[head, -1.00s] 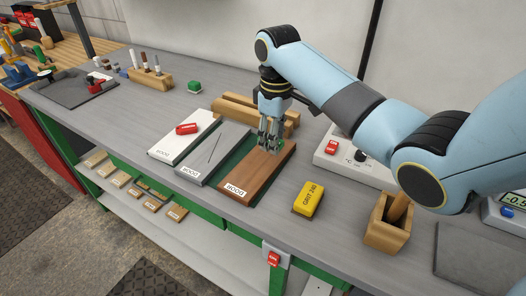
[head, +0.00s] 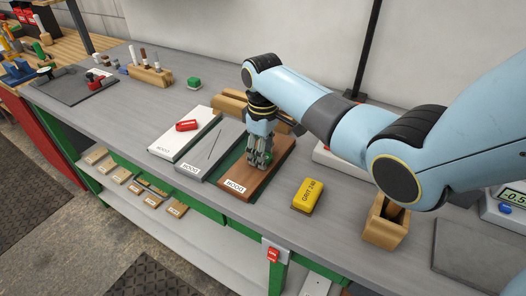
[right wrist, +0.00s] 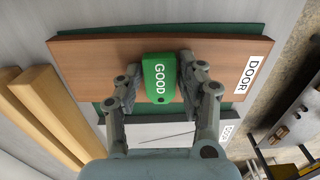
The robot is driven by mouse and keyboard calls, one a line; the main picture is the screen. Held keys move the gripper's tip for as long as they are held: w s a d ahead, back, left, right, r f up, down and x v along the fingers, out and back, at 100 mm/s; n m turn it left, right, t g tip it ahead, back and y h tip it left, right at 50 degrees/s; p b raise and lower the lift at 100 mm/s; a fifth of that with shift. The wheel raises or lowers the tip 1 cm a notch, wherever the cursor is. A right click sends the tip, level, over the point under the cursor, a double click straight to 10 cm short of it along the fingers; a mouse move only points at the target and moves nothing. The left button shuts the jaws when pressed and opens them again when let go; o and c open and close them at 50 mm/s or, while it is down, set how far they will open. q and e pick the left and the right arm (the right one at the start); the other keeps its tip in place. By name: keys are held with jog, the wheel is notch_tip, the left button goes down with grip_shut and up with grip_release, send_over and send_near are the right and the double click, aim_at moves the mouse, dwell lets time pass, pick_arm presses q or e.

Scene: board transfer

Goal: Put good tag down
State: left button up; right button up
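The green good tag (right wrist: 158,80), with white lettering and a dark hole at one end, is between the fingers of my right gripper (right wrist: 160,68). The fingers are shut on its two long sides. In the head view the right gripper (head: 260,160) points down over the brown board (head: 240,178), with part of the green tag (head: 268,158) showing at the fingertips. The tag is at or just above the board's surface; I cannot tell if it touches. The brown board also shows in the right wrist view (right wrist: 90,55), with a white label. My left gripper is not in view.
A grey board (head: 203,165) with a thin dark line and a white board (head: 170,145) with a red tag (head: 187,125) lie to the left. A yellow grit block (head: 307,195) and a wooden holder (head: 385,228) stand to the right. Wooden bars (head: 232,103) lie behind.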

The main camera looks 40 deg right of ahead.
jog(key=shift+o, duration=1.2)
jog(key=shift+r, duration=0.2)
notch_tip(320, 180, up, 12)
